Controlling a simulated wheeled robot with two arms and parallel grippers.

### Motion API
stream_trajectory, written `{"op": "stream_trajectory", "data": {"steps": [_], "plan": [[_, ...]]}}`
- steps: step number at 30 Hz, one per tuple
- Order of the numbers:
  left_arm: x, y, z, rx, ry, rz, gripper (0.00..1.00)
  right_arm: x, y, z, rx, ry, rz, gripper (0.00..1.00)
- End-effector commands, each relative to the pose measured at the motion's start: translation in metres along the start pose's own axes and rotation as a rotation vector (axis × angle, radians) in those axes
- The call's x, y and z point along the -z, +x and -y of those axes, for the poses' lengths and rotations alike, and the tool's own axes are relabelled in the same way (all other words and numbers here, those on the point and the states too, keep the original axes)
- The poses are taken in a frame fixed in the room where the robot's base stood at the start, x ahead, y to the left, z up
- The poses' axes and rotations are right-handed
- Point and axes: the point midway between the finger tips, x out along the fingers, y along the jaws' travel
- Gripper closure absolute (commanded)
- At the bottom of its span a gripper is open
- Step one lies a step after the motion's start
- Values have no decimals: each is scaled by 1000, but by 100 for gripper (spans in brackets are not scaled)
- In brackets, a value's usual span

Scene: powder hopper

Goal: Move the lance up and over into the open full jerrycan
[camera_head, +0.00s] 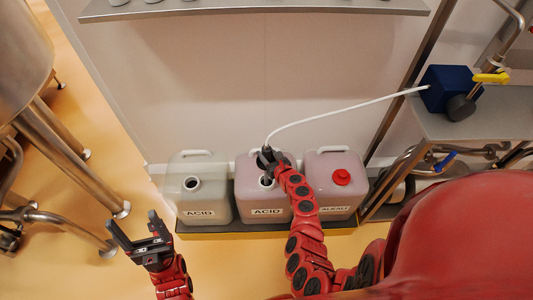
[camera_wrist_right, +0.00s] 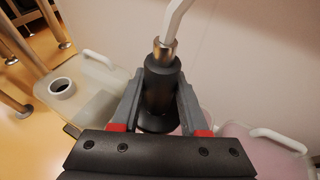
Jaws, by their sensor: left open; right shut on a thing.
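The lance shows in the right wrist view as a black grip (camera_wrist_right: 160,85) with a metal collar and white hose. My right gripper (camera_head: 268,158) is shut on it above the middle jerrycan; its fingers also show in the right wrist view (camera_wrist_right: 160,105). The lance's lower end is hidden. The middle jerrycan (camera_head: 245,195), pinkish and labelled ACID, has an uncapped mouth just below the gripper. The left jerrycan (camera_head: 207,207), pale, looking emptier and also labelled ACID, has an open mouth too. My left gripper (camera_head: 140,238) is open and empty, left of the cans.
A pink ALKALI jerrycan (camera_head: 335,195) with a red cap stands at the right. The cans share a low tray (camera_head: 265,229). The white hose (camera_head: 345,106) runs to a blue pump (camera_head: 447,88) on a steel bench (camera_head: 490,124). A shelf (camera_head: 250,8) hangs above; steel legs stand left.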

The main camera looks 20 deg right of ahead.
Motion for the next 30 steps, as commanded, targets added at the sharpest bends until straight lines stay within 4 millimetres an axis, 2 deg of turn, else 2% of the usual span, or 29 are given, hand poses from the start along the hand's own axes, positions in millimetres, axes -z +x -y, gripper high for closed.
{"op": "stream_trajectory", "data": {"steps": [1,3,24,30], "plan": [[-2,-14,-1,0,0,0,21,12,5,0,0,0,2,100],[-4,-24,-1,0,0,0,21,21,8,0,0,-1,2,100],[-20,-117,-6,0,0,0,21,109,40,0,0,0,2,100],[-23,-135,-7,0,0,0,21,127,47,1,1,2,2,100]]}}
